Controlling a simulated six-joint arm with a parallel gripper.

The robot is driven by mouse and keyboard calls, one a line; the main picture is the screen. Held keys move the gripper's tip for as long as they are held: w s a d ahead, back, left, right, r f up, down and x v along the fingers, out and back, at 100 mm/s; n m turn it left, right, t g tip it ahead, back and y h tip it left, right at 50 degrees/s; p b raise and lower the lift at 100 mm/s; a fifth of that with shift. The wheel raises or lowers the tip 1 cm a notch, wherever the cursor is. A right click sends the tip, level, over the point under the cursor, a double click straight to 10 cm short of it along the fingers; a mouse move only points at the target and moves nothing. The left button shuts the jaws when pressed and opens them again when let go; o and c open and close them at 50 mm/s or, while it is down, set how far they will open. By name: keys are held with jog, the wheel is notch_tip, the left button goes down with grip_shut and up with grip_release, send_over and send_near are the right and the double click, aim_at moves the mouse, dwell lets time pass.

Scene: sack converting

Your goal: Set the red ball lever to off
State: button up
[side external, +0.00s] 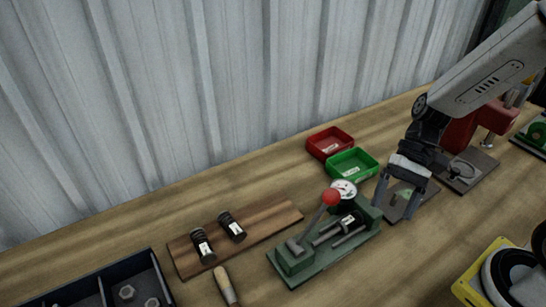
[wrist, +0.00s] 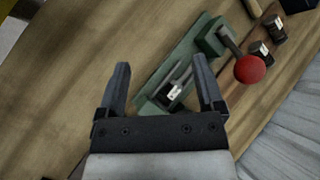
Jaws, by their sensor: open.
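The red ball lever (side external: 331,197) stands on a green fixture (side external: 295,262) on the wooden bench. Its arm leans up and to the right in the side view, toward the round dial gauge (side external: 343,189). In the wrist view the red ball (wrist: 249,69) is right of and beyond my right fingertip, apart from it. My gripper (side external: 397,203) is open and empty, just right of the fixture in the side view. In the wrist view my gripper (wrist: 161,75) has its fingers spread, with part of the green fixture (wrist: 183,66) showing between them. The label text is too small to read.
A red bin (side external: 318,150) and a green bin (side external: 366,176) stand behind the fixture. A wooden board (side external: 262,219) with two black cylinders lies to the left, near a wooden handle (side external: 225,285). A dark divided tray (side external: 60,290) is front left. The corrugated wall (side external: 150,90) closes the back.

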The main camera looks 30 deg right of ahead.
jog(key=w+a+r+m+t+y, duration=0.25)
jog(key=w+m+t+y, duration=0.35)
jog(key=w+m+y, duration=0.3)
jog(key=y, duration=0.1)
send_near(324, 199)
jog(key=shift+a, duration=1.15)
jog(key=shift+w+f, duration=0.25)
jog(key=shift+w, duration=0.05)
jog(key=shift+a, duration=0.15)
jog(key=shift+w+a, duration=0.15)
jog(key=shift+a, duration=1.1)
jog(key=shift+w+a, duration=0.2)
jog(key=shift+a, duration=1.05)
jog(key=shift+w+a, duration=0.15)
jog(key=shift+a, duration=1.1)
grip_shut()
